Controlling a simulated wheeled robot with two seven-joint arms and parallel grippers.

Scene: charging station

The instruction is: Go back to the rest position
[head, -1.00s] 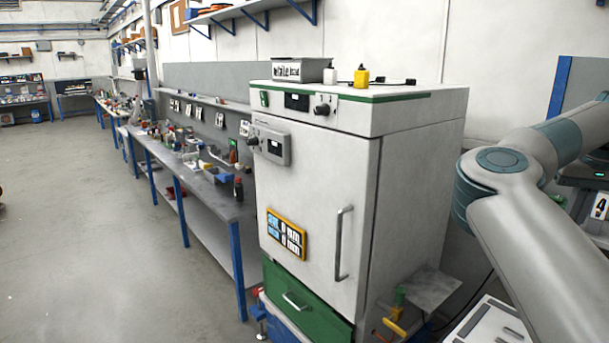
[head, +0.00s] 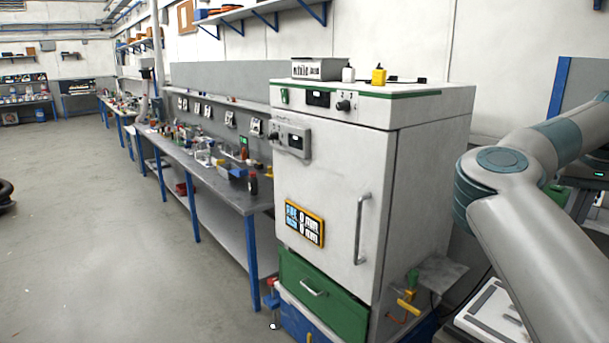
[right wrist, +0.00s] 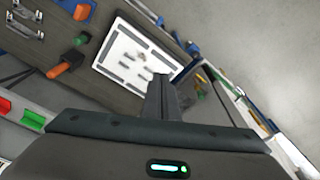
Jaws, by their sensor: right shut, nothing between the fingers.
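My right arm (head: 520,205) comes in from the right edge of the head view, bent at a grey-and-teal joint beside the white cabinet. Its gripper is outside the head view. In the right wrist view my right gripper (right wrist: 160,82) is shut, with its dark fingers together and nothing between them. Below and beyond it are a white slotted panel (right wrist: 122,58) and a dark worktop. My left arm and left gripper do not show in either view.
A white cabinet (head: 330,190) with a green drawer (head: 322,296) stands close in front. A long workbench (head: 205,180) runs back along the wall. The grey floor (head: 90,240) at left is mostly open, with a dark round object (head: 5,195) at the left edge.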

